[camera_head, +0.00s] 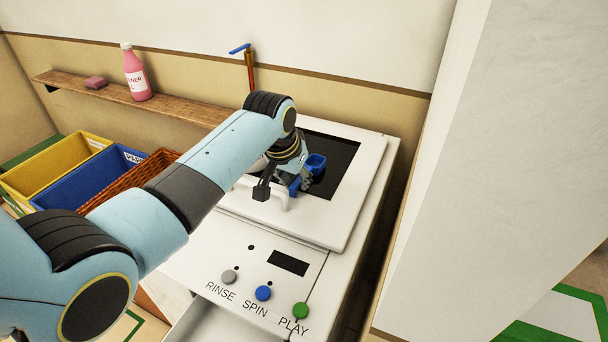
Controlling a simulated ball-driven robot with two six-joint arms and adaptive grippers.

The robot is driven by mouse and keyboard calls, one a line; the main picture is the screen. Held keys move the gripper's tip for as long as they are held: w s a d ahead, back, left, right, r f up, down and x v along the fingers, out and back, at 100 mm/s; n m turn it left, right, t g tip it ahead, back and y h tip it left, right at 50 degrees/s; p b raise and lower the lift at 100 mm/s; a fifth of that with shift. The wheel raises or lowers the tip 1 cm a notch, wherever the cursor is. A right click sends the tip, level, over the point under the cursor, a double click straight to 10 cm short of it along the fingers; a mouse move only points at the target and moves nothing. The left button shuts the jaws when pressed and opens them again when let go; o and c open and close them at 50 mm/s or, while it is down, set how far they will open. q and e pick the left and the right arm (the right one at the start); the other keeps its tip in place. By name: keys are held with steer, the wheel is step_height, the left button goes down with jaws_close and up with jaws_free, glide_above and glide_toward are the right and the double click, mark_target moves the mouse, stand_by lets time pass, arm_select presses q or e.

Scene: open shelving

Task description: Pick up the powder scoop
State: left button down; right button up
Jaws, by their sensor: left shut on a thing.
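The blue powder scoop (316,163) is above the dark window in the washer's lid. Its cup shows to the right of my left gripper (301,184), and a blue part shows between the fingers. My left gripper is shut on the scoop; the wrist hides part of the fingers. I cannot tell whether the scoop touches the lid. My right gripper is not in view.
The white washer (235,262) has a lid handle and RINSE, SPIN and PLAY buttons. An open drawer (215,322) is at its front. Yellow (40,160) and blue (75,180) bins and a wicker basket (125,185) stand left. A shelf (180,108) holds a pink bottle (136,75).

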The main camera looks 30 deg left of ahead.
arm_select(q)
steer(key=shift+r, duration=0.15)
steer(key=shift+r, duration=0.2)
steer(key=v, duration=0.3)
steer(key=shift+w+d+r, duration=0.2)
steer(key=shift+d+r, duration=0.05)
steer(key=shift+r, duration=0.25)
steer(key=s+d+r, duration=0.5)
steer(key=s+r, duration=0.1)
steer(key=s, duration=0.3)
steer(key=shift+s+r, duration=0.3)
steer(key=shift+s, duration=0.05)
